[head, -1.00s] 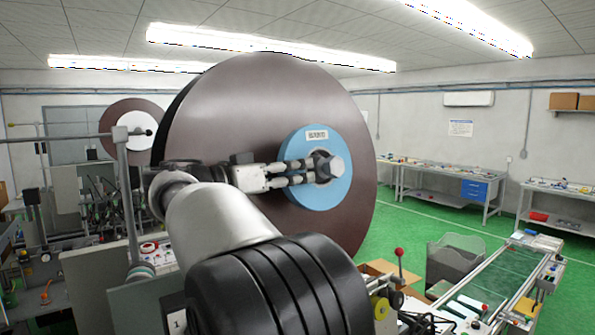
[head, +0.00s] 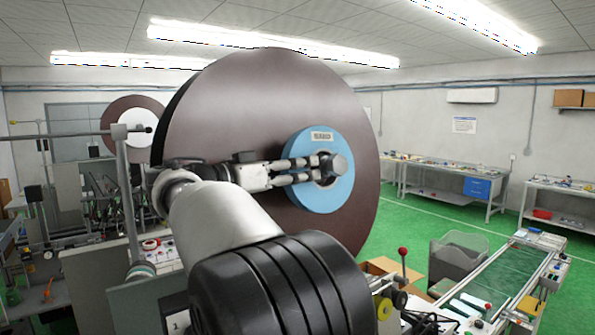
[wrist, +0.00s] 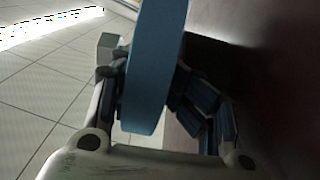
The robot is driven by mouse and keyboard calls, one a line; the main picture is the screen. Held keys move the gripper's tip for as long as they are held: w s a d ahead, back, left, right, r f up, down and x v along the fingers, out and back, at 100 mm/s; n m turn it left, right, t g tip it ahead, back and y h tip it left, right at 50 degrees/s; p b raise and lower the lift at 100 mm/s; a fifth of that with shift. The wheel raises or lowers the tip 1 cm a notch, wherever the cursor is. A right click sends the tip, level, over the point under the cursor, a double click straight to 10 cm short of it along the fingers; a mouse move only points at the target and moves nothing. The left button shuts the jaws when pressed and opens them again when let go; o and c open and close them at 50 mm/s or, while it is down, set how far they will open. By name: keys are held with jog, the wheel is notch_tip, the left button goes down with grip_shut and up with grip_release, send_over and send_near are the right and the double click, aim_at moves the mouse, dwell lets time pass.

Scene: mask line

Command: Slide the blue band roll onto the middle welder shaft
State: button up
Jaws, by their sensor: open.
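The blue band roll (head: 322,199), with a pale label on its face, stands upright in front of a large brown disc (head: 235,110). A grey shaft end (head: 339,166) shows at the roll's central hole and seems to stick out through it; how far the roll sits along it is hard to tell. My gripper (head: 318,170) reaches in from the left at the roll's height and is open. In the wrist view the rim of the roll (wrist: 152,75) lies between my gripper's two fingers (wrist: 150,100). Any contact with the rim cannot be made out.
A second brown disc with a white centre (head: 130,124) stands at the back left. Dense machine parts fill the lower left. A conveyor (head: 490,280) and a grey bin (head: 458,255) are at lower right. Benches (head: 450,180) line the right wall beyond green floor.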

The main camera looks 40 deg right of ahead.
jog(key=shift+a+f, duration=0.15)
jog(key=shift+a, duration=0.05)
jog(key=w+a, duration=0.1)
jog(key=a, duration=1)
jog(key=shift+w+a, duration=0.15)
jog(key=shift+a, duration=0.25)
